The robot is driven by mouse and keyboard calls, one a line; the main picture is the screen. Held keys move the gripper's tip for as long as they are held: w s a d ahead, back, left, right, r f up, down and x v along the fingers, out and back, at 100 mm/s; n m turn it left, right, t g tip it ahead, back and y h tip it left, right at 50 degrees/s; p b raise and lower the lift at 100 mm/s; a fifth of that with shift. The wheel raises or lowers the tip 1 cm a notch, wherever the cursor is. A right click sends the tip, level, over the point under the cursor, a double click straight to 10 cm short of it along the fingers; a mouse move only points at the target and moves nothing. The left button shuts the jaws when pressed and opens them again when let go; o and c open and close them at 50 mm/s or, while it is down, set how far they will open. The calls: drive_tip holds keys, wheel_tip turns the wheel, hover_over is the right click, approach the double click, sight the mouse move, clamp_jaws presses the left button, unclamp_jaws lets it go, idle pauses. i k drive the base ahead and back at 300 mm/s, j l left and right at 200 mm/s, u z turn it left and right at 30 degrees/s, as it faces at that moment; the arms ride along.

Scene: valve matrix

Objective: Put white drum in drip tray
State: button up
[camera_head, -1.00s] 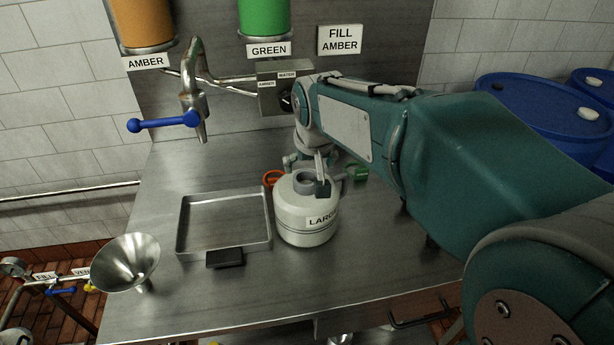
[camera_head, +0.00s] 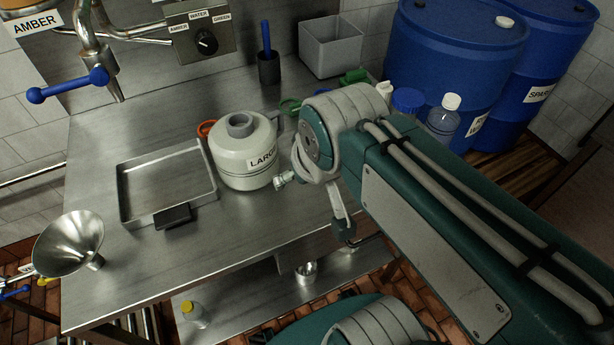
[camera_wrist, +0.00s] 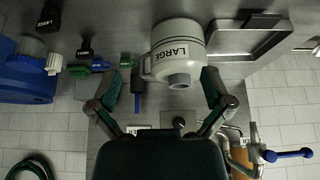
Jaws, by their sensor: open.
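The white drum (camera_head: 243,158), labelled LARGE, stands upright on the steel bench; its grey cap and side handle show. It also appears in the wrist view (camera_wrist: 178,42), upside down, beyond and between the fingertips. The drip tray (camera_head: 165,180) is a shallow, empty metal tray just left of the drum, with a black tab at its front; it also shows in the wrist view (camera_wrist: 250,41). My gripper (camera_head: 312,205) is open and empty, right of the drum and apart from it. Its spread fingers show in the wrist view (camera_wrist: 162,84).
A metal funnel (camera_head: 70,243) is at the bench's left edge. The blue-handled tap (camera_head: 70,85) hangs behind the tray. An orange ring (camera_head: 206,128) lies behind the drum. A grey bin (camera_head: 331,46), a dark cup (camera_head: 268,68) and bottles stand behind. Blue drums (camera_head: 445,50) are at right.

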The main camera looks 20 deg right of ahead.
sight(174, 177)
drive_tip(key=k, duration=0.6)
drive_tip(key=z, duration=1.4)
drive_tip(key=k+j+z, duration=0.15)
drive_tip(key=j, duration=0.2)
drive_tip(key=j+z, duration=0.2)
drive_tip(key=j, duration=0.15)
drive_tip(key=k+j+z, duration=0.15)
drive_tip(key=j, duration=0.15)
drive_tip(key=k+j+z, duration=0.2)
drive_tip(key=j, duration=0.15)
